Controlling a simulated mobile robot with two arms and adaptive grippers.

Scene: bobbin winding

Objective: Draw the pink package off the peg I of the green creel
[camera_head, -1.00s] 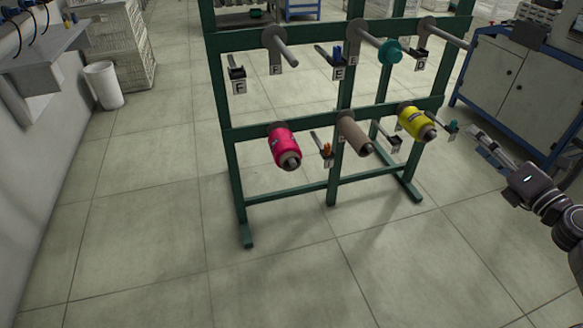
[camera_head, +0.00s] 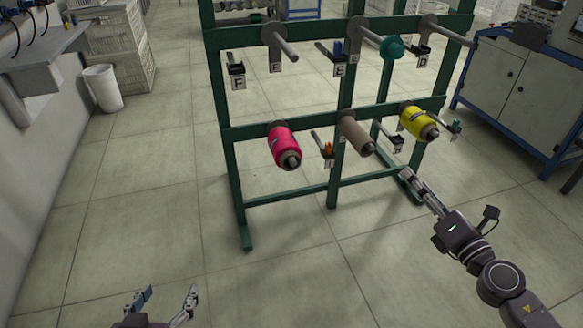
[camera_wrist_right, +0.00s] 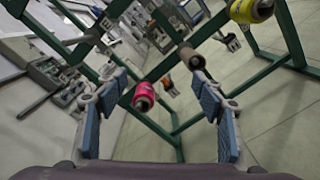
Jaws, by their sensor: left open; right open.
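The pink package (camera_head: 284,146) sits on a lower-left peg of the green creel (camera_head: 237,184), its dark core end facing me. In the right wrist view the pink package (camera_wrist_right: 143,96) shows between the finger pads, some way beyond them. My right gripper (camera_head: 416,186) is open and empty, to the right of the creel's lower row and apart from it. My left gripper (camera_head: 166,298) is open and empty at the bottom left, below and well apart from the pink package. The label of the pink package's peg cannot be read.
A bare brown tube (camera_head: 354,134) and a yellow package (camera_head: 417,122) share the lower row. A teal piece (camera_head: 393,48) is on an upper peg. A blue-framed cabinet (camera_head: 508,85) stands right, a white bin (camera_head: 103,86) left. The floor before the creel is clear.

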